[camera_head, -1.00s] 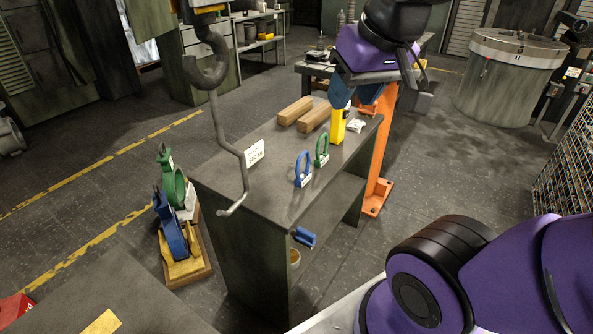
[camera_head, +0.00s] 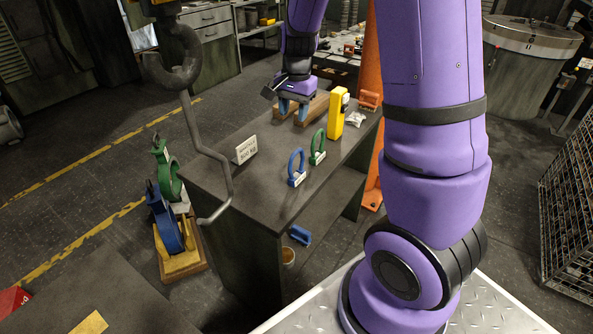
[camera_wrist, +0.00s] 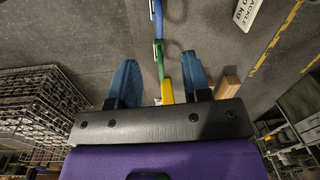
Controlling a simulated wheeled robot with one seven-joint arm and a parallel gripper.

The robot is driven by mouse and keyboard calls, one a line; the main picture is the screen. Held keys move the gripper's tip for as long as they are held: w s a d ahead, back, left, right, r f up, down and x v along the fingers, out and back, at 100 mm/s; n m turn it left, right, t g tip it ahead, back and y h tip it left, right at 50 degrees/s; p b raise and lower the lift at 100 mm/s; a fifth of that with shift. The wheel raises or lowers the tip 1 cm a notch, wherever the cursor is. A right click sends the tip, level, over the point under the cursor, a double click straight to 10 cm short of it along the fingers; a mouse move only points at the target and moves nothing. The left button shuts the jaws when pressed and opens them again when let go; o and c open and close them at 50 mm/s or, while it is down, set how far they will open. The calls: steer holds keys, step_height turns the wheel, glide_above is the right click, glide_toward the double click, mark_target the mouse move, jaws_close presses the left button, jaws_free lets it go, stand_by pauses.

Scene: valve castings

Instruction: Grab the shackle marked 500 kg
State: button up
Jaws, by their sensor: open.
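A blue shackle (camera_head: 296,167) and a green shackle (camera_head: 318,147) stand upright on the dark bench (camera_head: 262,190), each with a small white tag too small to read. A white placard (camera_head: 245,149) on the bench's left side seems to read 500 KG. My gripper (camera_head: 293,111) is over the far part of the bench by the wooden blocks, open and empty. In the wrist view, the blue shackle (camera_wrist: 158,17) and green shackle (camera_wrist: 159,60) appear edge-on beyond my spread blue fingers (camera_wrist: 160,86), touching neither.
A yellow block-like object (camera_head: 338,114) stands behind the green shackle, near the wooden blocks (camera_head: 312,108). A bent rod (camera_head: 207,150) hangs at the bench's left edge. A blue item (camera_head: 300,235) lies on the lower shelf. Larger green and blue pieces (camera_head: 166,215) stand on the floor left.

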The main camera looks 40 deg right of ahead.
steer(key=m, duration=0.1)
glide_above(297, 150)
step_height(297, 150, down, 4)
steer(key=shift+d+f+m+g, duration=0.1)
steer(key=shift+f+m+g, duration=0.2)
steer(key=shift+f, duration=5.45)
jaws_close()
